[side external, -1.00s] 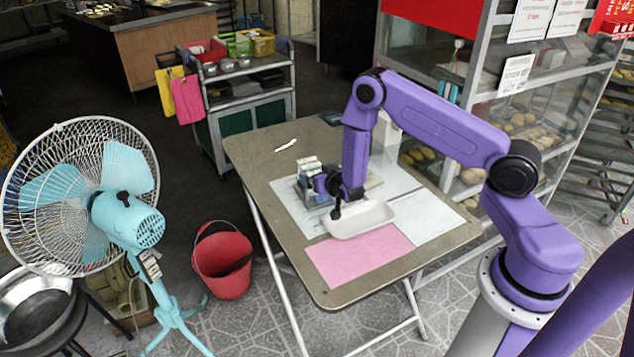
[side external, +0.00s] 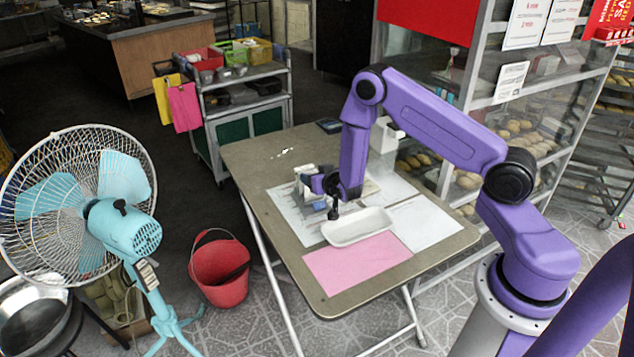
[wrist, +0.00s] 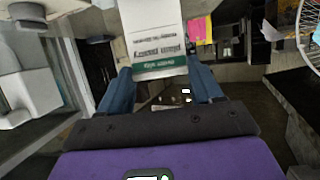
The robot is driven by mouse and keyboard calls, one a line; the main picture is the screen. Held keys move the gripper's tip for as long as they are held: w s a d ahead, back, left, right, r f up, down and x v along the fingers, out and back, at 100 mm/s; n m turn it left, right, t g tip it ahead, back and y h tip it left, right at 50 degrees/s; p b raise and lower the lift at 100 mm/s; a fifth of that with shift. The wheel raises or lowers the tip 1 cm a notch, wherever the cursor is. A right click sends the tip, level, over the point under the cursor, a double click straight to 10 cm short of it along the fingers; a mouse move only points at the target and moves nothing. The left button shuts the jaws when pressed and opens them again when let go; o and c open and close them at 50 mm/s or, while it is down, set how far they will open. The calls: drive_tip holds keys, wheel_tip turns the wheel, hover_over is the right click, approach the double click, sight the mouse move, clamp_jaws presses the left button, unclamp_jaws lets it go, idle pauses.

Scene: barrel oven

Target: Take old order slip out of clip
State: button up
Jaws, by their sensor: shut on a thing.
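My gripper (side external: 316,185) reaches low over the left part of the table in the side view. In the wrist view its two blue fingers (wrist: 160,72) stand on either side of a white slip (wrist: 153,28) with printed text and a green band, and they are shut on it. The text appears upside down. A small grey and blue fixture stands at the gripper in the side view, partly covered by it. I cannot make out the clip itself or whether the slip still touches it.
A white tray (side external: 357,227) sits just right of the gripper, by a pink sheet (side external: 355,264). White sheets (side external: 424,221) lie on the table (side external: 262,160). A white device (side external: 385,136) stands at the back edge by the glass display case. A fan (side external: 125,228) and red bucket (side external: 219,272) stand on the floor.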

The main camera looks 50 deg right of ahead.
drive_tip(key=s+a+r, duration=0.2)
drive_tip(key=s+r, duration=0.8)
drive_tip(key=s, duration=0.3)
drive_tip(key=shift+s+a+r, duration=0.2)
drive_tip(key=shift+s+a, duration=0.1)
drive_tip(key=shift+s, duration=0.05)
